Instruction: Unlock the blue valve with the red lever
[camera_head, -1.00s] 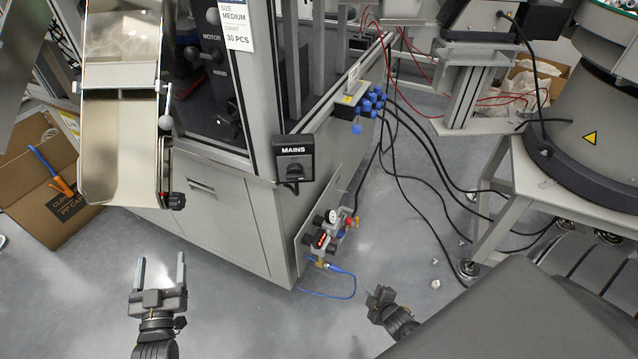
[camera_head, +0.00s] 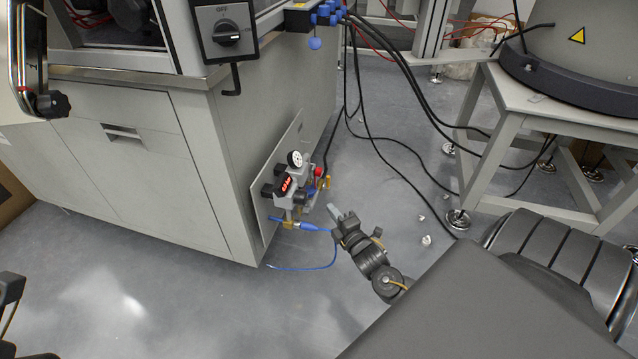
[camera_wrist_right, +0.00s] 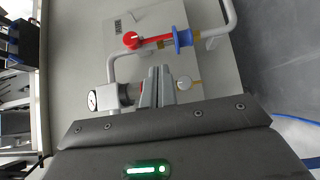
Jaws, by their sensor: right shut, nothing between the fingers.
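In the right wrist view, the red lever (camera_wrist_right: 131,40) has a round end, and its arm reaches right to the blue valve (camera_wrist_right: 183,39) on a pipe. In the head view a small red part (camera_head: 319,171) shows on the air unit at the cabinet's side; the blue valve is hard to make out there. My right gripper (camera_head: 333,212) is shut and empty, just right of the air unit. In the right wrist view its closed fingers (camera_wrist_right: 157,88) are below the lever and appear apart from it. A dark part of my left arm or gripper shows at the left edge; its fingers are unclear.
A pressure gauge (camera_head: 295,158) and a red display (camera_head: 285,185) are on the air unit. A blue hose (camera_head: 337,255) loops below it. The cabinet (camera_head: 210,140) stands left, a grey stand (camera_head: 500,130) right.

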